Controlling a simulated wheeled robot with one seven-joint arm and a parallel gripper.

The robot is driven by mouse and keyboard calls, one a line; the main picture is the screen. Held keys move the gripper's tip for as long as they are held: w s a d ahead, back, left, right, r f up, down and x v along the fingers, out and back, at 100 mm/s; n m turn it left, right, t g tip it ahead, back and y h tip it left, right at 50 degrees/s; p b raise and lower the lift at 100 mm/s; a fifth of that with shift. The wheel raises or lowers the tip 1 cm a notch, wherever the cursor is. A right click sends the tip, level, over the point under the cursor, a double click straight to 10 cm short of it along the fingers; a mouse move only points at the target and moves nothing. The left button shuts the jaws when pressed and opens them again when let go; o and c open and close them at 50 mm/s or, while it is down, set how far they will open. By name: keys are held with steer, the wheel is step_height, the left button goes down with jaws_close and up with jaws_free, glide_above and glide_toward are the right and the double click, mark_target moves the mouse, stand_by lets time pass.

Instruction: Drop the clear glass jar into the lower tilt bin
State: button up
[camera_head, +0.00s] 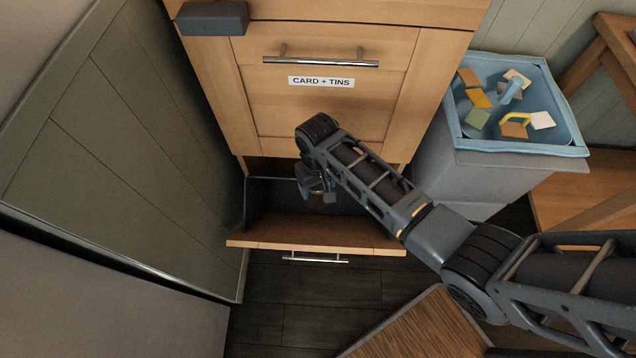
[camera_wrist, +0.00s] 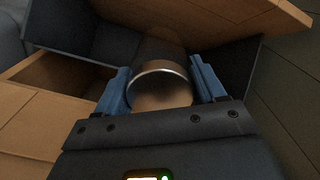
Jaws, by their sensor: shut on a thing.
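The glass jar (camera_wrist: 159,72) shows in the wrist view as a round form with a pale metallic rim, see-through and dim. My gripper (camera_wrist: 160,78) is shut on it, one blue finger on each side. In the head view my gripper (camera_head: 317,190) hangs over the opening of the lower tilt bin; I cannot make out the jar there. The lower tilt bin (camera_head: 300,233) is tipped open, its wooden front leaning outward with a metal handle. Its dark inside (camera_head: 262,196) shows behind the front, and its dark wall also shows in the wrist view (camera_wrist: 240,68).
The upper bin front, labelled CARD + TINS (camera_head: 321,82), is shut above. A grey bin with a blue liner (camera_head: 515,151) holding several scraps stands at the right. A green panelled wall (camera_head: 120,150) closes off the left.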

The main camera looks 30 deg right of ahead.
steer(key=o, duration=1.3)
steer(key=shift+c, duration=0.2)
step_height(320, 180, up, 8)
steer(key=shift+f+p, duration=0.15)
steer(key=shift+p, duration=0.5)
